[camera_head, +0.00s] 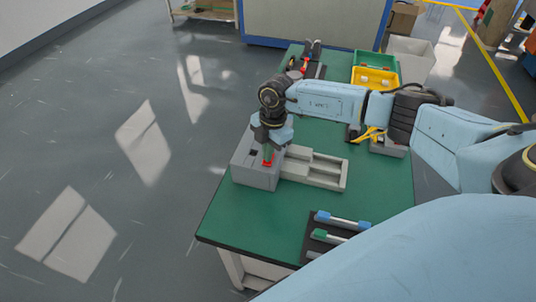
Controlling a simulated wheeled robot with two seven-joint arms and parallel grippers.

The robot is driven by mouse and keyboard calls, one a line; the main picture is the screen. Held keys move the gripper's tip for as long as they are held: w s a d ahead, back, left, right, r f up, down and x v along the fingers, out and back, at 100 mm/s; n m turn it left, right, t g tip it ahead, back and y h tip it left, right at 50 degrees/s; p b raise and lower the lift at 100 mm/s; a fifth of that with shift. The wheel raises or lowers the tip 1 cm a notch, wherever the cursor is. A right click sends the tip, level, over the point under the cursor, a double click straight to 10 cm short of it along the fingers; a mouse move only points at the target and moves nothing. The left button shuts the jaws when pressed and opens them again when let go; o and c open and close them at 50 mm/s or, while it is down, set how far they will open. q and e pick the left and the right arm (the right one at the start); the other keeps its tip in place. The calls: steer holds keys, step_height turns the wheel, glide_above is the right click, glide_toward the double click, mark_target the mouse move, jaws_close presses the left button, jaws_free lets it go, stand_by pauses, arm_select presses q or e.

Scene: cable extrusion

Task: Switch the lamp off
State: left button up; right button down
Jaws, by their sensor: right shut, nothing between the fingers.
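A grey box (255,176) stands on the green table near its left edge. A dark spot shows on its top, and a small red part (267,162) sits at its upper right. My right gripper (268,152) points down at the top of this box, by the red part. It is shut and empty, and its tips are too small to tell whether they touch. No separate lamp can be made out. My left gripper is not in view.
The green table (385,200) also holds a grey slotted tray (318,170), a yellow bin (375,80), a green bin (385,62) and a dark holder with blue-handled (345,220) and green-handled tools. A pale bin (412,60) stands behind. The floor at left is clear.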

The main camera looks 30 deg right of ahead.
step_height(320, 180, up, 6)
steer(key=p, duration=0.5)
steer(key=shift+r, duration=0.1)
stand_by(0.4)
